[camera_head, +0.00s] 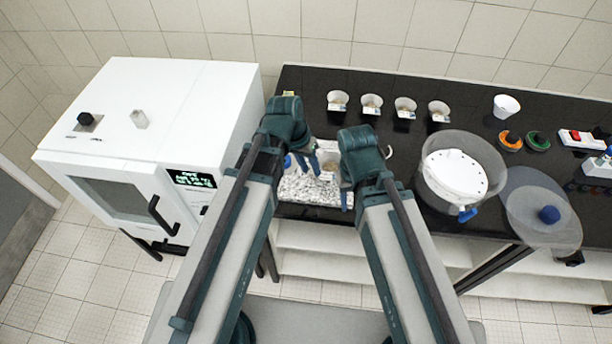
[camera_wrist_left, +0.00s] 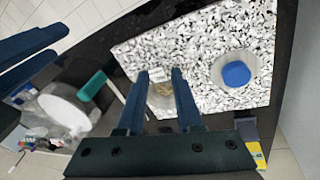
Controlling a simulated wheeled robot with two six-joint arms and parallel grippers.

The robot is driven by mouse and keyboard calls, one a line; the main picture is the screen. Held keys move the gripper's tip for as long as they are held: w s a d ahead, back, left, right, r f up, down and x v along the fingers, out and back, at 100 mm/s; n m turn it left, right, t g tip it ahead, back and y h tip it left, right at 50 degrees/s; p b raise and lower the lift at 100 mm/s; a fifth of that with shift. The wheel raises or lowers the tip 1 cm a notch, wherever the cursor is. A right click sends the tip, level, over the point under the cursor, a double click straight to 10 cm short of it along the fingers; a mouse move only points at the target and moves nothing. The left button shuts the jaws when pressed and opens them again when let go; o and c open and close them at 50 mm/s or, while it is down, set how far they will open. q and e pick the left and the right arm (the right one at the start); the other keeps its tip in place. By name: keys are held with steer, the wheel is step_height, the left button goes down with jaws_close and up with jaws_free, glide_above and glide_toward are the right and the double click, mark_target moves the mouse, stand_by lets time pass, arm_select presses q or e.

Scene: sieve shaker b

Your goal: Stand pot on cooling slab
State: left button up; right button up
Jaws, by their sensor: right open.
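The cooling slab (camera_head: 310,190) is a black-and-white speckled plate on the dark bench, partly hidden behind my arms. In the left wrist view its bare surface (camera_wrist_left: 200,38) shows clearly. My left gripper (camera_head: 309,163) is over the slab, with its fingers (camera_wrist_left: 160,75) on both sides of a small labelled pot (camera_wrist_left: 161,92) with tan contents, seemingly shut on it. The pot also shows in the head view (camera_head: 329,166). It is at the slab; whether its base touches is hidden. My right gripper (camera_head: 346,196) is open, empty, by the slab's right edge.
A blue-lidded container (camera_wrist_left: 235,73) stands on the slab. Several similar pots (camera_head: 372,104) line the bench back. A white oven (camera_head: 150,130) stands left. The sieve bowl (camera_head: 455,174) and its clear lid (camera_head: 540,210) are to the right.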

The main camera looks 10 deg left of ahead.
arm_select(q)
steer(key=s+g+y, duration=0.1)
steer(key=s+y, duration=0.3)
steer(key=s, duration=0.5)
steer(key=shift+d+f, duration=0.25)
step_height(320, 180, down, 4)
steer(key=b, duration=0.4)
steer(key=shift+f, duration=0.1)
